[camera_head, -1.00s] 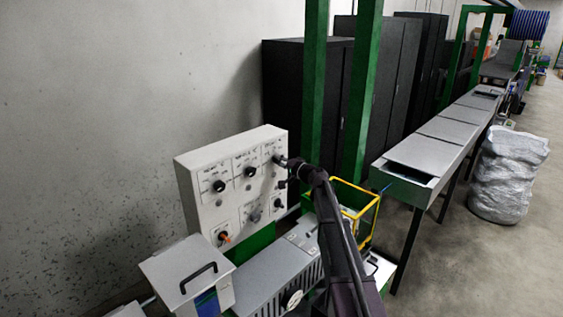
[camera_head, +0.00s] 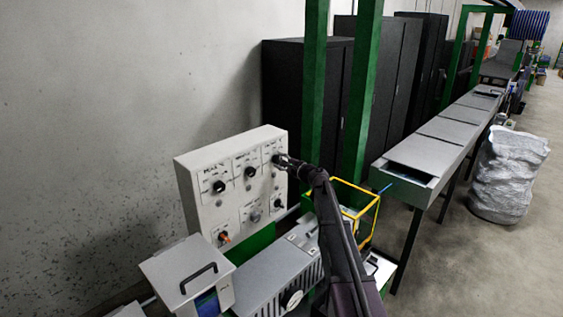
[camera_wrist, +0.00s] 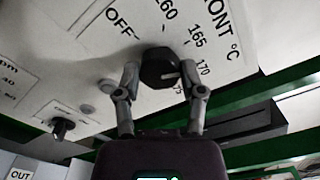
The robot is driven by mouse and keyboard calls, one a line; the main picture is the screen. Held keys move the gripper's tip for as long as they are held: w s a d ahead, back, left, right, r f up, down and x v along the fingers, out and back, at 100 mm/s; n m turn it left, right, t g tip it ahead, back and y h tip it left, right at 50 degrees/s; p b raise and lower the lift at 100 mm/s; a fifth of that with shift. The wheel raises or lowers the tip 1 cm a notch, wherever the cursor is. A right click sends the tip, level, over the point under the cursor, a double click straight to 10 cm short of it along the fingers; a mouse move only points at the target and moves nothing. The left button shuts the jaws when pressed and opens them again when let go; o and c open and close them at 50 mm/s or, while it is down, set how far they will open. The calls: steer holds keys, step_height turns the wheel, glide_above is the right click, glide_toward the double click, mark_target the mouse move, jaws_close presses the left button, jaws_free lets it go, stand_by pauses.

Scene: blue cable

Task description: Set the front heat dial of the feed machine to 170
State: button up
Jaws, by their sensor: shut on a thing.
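The front heat dial (camera_wrist: 160,66) is a black knob on a white panel, with printed marks OFF, 160, 165, 170 and 175 around it and "FRONT °C" above. A white pointer line on the knob faces the 170–175 side; the exact value is hard to tell. My gripper (camera_wrist: 158,72) is shut on the dial, one finger on each side. In the head view, my gripper (camera_head: 283,160) is at the upper right of the white control panel (camera_head: 203,172), and the dial is mostly hidden behind it.
Other black knobs (camera_head: 219,186) and an orange-tipped switch (camera_head: 224,237) are on the same panel. Grey machine boxes (camera_head: 187,270) lie below the panel.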

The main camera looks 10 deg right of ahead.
steer(key=m, duration=0.5)
steer(key=shift+w+r+m, duration=0.1)
steer(key=shift+w+m, duration=0.1)
steer(key=shift+m, duration=0.1)
stand_by(0.4)
steer(key=o, duration=1.2)
steer(key=shift+c, duration=0.2)
steer(key=shift+s+d, duration=0.1)
steer(key=shift+s, duration=0.1)
steer(key=shift+s+d, duration=0.1)
steer(key=shift+s, duration=0.1)
steer(key=v, duration=1.1)
steer(key=shift+s+d, duration=0.1)
